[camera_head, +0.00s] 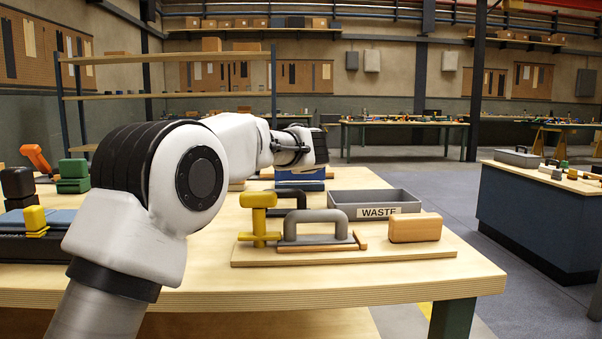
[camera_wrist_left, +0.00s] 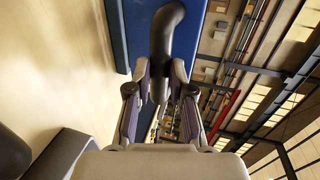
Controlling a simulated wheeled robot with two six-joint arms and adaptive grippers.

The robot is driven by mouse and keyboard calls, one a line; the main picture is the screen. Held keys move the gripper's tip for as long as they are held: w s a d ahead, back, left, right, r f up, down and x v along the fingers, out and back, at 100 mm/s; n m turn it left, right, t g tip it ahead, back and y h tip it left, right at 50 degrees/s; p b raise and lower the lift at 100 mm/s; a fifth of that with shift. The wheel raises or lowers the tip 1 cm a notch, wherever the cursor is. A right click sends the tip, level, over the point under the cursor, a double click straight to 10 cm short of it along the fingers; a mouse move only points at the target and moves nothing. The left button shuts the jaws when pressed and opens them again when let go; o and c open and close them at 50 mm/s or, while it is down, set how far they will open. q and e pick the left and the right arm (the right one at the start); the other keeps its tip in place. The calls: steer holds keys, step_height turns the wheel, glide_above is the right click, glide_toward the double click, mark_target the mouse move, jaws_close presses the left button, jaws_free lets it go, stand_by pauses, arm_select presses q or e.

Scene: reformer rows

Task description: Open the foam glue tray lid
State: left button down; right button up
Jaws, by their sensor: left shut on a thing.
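A blue panel (camera_wrist_left: 135,30), apparently the foam glue tray lid, fills the top middle of the left wrist view. A dark curved handle (camera_wrist_left: 166,30) stands out from it. My left gripper (camera_wrist_left: 160,72) has its fingers on both sides of the handle's end and is shut on it. In the head view a blue tray (camera_head: 300,184) shows on the table below my left wrist. My left gripper's fingers are hidden there behind my own arm. I cannot tell whether the lid is raised. My right gripper is in neither view.
A grey WASTE bin (camera_head: 410,198) stands right of the blue tray. In front lies a wooden board (camera_head: 340,255) with a grey-handled tool (camera_head: 318,228), a yellow T-shaped piece (camera_head: 262,215) and a tan block (camera_head: 415,228). The table's right front corner is clear.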

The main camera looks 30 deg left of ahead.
arm_select(q)
steer(key=shift+s+f+b, duration=0.25)
steer(key=shift+f+b, duration=0.2)
steer(key=shift+f, duration=0.6)
steer(key=c, duration=1.1)
jaws_free()
steer(key=shift+f, duration=0.1)
steer(key=shift+o, duration=0.4)
steer(key=shift+w+a+f, duration=0.3)
steer(key=shift+w+f, duration=0.05)
steer(key=shift+w, duration=0.05)
steer(key=shift+d+r, duration=0.15)
steer(key=shift+r, duration=0.2)
steer(key=shift+s+d+r, duration=0.1)
steer(key=shift+s+d, duration=0.05)
steer(key=shift+s, duration=0.1)
steer(key=v, duration=1.1)
steer(key=shift+s+r, duration=0.15)
steer(key=shift+s, duration=0.05)
